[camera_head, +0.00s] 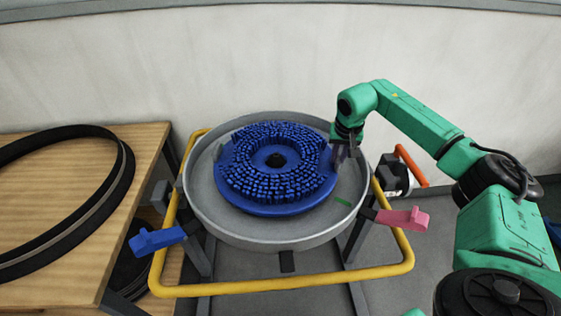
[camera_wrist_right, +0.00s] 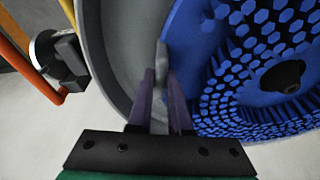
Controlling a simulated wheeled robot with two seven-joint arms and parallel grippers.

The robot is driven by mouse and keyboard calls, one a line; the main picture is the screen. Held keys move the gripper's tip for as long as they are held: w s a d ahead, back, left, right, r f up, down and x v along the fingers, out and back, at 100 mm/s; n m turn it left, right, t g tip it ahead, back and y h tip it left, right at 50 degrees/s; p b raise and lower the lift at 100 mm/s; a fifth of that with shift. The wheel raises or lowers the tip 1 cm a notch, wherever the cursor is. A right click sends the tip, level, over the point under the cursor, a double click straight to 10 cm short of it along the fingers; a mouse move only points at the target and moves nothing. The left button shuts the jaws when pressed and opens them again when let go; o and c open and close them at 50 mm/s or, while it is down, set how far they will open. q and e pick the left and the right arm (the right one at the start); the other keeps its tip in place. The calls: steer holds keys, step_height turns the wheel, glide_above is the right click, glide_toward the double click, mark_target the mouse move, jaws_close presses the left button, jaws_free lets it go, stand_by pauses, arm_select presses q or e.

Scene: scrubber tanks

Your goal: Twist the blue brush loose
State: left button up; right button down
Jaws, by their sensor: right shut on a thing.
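The round blue brush (camera_head: 262,203) lies bristles up in a round grey pan (camera_head: 205,216), with a dark hub (camera_head: 275,160) at its middle. The brush also fills the right side of the right wrist view (camera_wrist_right: 200,60). My right gripper (camera_head: 341,152) is at the brush's right edge in the head view. The fingertips partly hide the gripped spot. My left gripper is in neither view.
A yellow tube frame (camera_head: 290,288) surrounds the pan, with a blue lever (camera_head: 157,240) and a pink lever (camera_head: 403,219). An orange handle (camera_head: 411,165) is at the right. A wooden table (camera_head: 60,280) with a black ring (camera_head: 122,180) stands left. A pale wall is behind.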

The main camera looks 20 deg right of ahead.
steer(key=shift+w+d, duration=0.15)
steer(key=shift+w, duration=0.2)
steer(key=shift+n, duration=0.3)
steer(key=shift+w+d+n+p, duration=0.3)
steer(key=shift+w+n+p, duration=0.1)
steer(key=shift+w, duration=0.25)
steer(key=c, duration=0.8)
jaws_free()
steer(key=shift+o, duration=0.2)
steer(key=shift+s+f, duration=0.1)
steer(key=shift+s, duration=0.05)
steer(key=v, duration=1.4)
steer(key=shift+r, duration=0.35)
steer(key=shift+s+d, duration=0.1)
steer(key=shift+d, duration=0.05)
